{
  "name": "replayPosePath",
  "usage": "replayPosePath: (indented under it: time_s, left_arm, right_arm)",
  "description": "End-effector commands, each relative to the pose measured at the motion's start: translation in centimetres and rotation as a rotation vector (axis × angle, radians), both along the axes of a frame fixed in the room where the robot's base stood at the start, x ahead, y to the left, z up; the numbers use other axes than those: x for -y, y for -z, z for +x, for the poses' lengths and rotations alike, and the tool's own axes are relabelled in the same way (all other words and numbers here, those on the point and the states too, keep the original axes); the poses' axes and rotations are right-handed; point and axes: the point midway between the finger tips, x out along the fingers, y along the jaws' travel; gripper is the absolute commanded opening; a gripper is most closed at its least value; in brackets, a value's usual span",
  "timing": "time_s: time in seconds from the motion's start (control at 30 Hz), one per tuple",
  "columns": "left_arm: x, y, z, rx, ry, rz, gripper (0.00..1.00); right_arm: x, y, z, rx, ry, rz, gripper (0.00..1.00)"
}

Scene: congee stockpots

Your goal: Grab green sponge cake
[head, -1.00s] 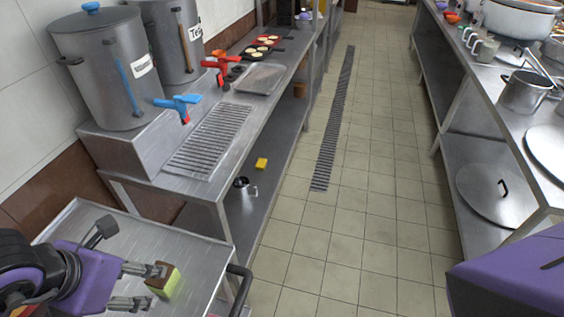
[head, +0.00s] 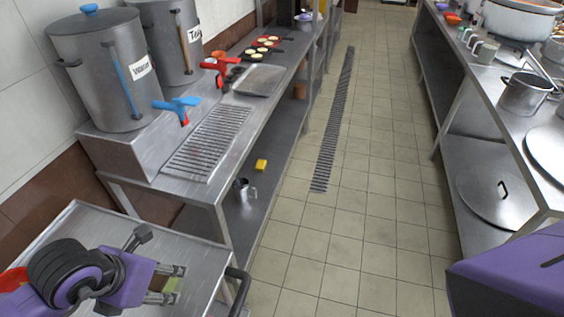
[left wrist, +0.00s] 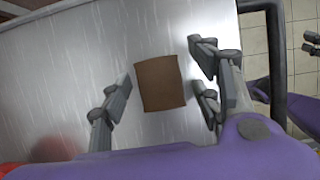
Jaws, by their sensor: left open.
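The green sponge cake (head: 172,285) sits on the steel cart top at the lower left of the head view, mostly hidden by my left gripper (head: 180,284). In the left wrist view its brown top (left wrist: 160,83) shows as a near-square patch between the fingers. My left gripper (left wrist: 162,88) is open, with one finger on each side of the cake. A gap shows on both sides, wider on the right. Grey finger-like parts at the right edge of the left wrist view look like my right gripper (left wrist: 312,43), only partly visible.
The cart top (head: 85,225) is otherwise mostly bare, with a dark handle (head: 239,288) at its right end. A steel counter (head: 205,185) with large stockpots (head: 100,70) stands behind it. A tiled floor aisle (head: 350,220) is clear to the right.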

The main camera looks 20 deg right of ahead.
Motion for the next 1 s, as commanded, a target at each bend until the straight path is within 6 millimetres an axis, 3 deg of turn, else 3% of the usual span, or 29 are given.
replayPosePath:
  time_s: [0.1,0.43,0.77,1.0]
  left_arm:
    - [0.0,0.0,0.0,0.0,0.0,0.0,0.56]
    - [0.0,-0.1,0.0,-0.001,0.0,-0.001,0.13]
    - [-0.1,-0.4,0.1,0.001,0.0,-0.001,0.12]
    - [-0.8,-3.1,1.2,0.009,-0.001,-0.001,0.12]
  right_arm:
    - [0.0,-0.1,0.2,0.003,-0.001,0.0,0.0]
    - [-0.1,-0.1,0.3,0.004,0.003,0.003,0.0]
    - [-0.4,-0.3,0.6,0.011,0.011,0.009,0.0]
    - [-0.6,-1.9,1.8,0.036,0.007,0.015,0.0]
